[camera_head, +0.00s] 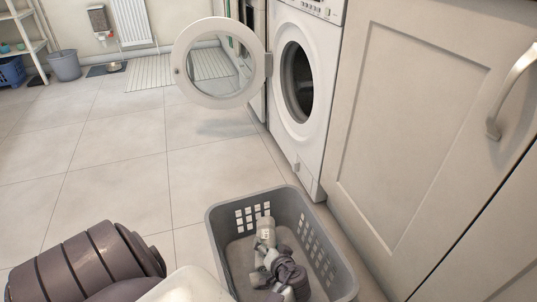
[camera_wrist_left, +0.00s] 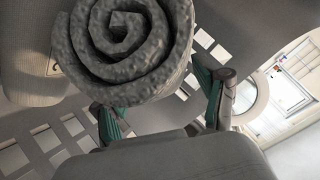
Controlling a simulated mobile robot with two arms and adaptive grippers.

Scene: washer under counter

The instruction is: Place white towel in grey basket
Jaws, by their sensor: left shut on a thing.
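The grey basket (camera_head: 216,236) stands on the floor at the bottom centre of the head view, with square holes in its walls. My left gripper (camera_head: 268,258) is down inside the basket, below its rim. In the left wrist view, my left gripper (camera_wrist_left: 163,108) has its green-padded fingers either side of a rolled towel (camera_wrist_left: 125,45) and is shut on it. The towel's spiral end faces the camera and looks grey in shade. In the head view I cannot clearly tell the towel from the gripper parts. My right gripper is not in view.
The washer (camera_head: 317,140) stands behind the basket with its round door (camera_head: 220,101) open to the left. A beige cupboard (camera_head: 400,130) is close on the basket's right. The tiled floor (camera_head: 110,160) to the left is clear. A grey bucket (camera_head: 66,66) stands far left.

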